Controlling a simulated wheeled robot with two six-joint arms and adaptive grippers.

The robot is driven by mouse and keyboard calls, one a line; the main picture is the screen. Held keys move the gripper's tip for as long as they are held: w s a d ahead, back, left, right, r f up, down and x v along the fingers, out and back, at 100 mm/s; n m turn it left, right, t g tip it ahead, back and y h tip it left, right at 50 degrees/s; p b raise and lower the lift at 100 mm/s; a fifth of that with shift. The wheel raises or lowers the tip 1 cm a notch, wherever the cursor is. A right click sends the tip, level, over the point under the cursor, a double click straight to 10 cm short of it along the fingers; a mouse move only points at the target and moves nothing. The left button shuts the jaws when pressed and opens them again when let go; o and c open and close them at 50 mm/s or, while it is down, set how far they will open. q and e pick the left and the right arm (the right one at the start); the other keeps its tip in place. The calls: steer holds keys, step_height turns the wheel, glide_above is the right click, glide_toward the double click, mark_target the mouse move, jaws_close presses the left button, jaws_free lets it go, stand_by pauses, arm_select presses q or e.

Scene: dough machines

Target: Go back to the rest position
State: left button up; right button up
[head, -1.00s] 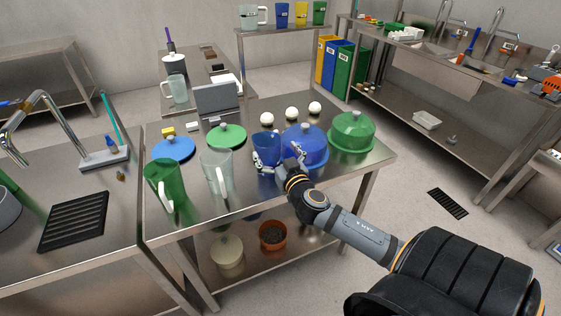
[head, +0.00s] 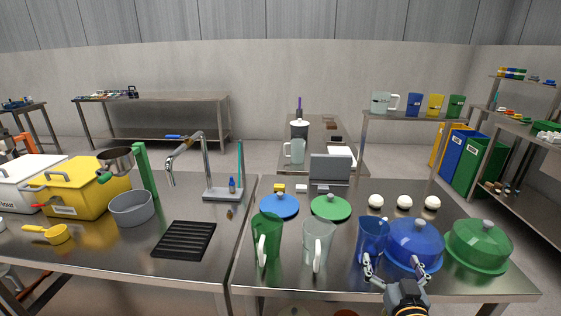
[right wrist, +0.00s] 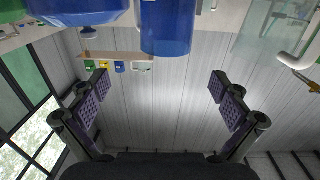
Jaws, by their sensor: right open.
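My right gripper (head: 396,272) is open and empty in the head view, just in front of the blue pitcher (head: 373,240) and the blue domed cover (head: 414,244). In the right wrist view its fingers (right wrist: 160,100) are spread wide with nothing between them. The blue pitcher (right wrist: 166,28) hangs in the upper part of that view, beyond the fingertips, and the blue cover (right wrist: 82,10) is at the upper left. My left gripper is in neither view.
On the steel table stand a green pitcher (head: 267,238), a clear pitcher (head: 318,243), a green domed cover (head: 477,246), flat blue (head: 279,206) and green (head: 331,207) lids and three white balls (head: 404,202). A yellow container (head: 80,192) and grey pot (head: 131,208) stand left.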

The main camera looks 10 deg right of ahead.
steer(key=s+d+f+m+g+h, duration=0.2)
steer(key=s+f+g, duration=0.2)
steer(key=f+g, duration=0.15)
steer(key=s+a+f+n+g+y, duration=0.6)
steer(key=s+a+f+g, duration=0.2)
steer(key=s+a+f, duration=0.5)
steer(key=s+d+f+g+p, duration=0.1)
steer(key=d+f, duration=0.1)
steer(key=f, duration=1)
steer(key=s+d+f, duration=0.1)
steer(key=f, duration=1.1)
steer(key=s+d+f+g+p, duration=0.1)
steer(key=s+f, duration=1.4)
steer(key=s, duration=0.3)
steer(key=shift+s+f+m, duration=0.3)
steer(key=shift+d+g, duration=0.1)
steer(key=shift+g, duration=0.15)
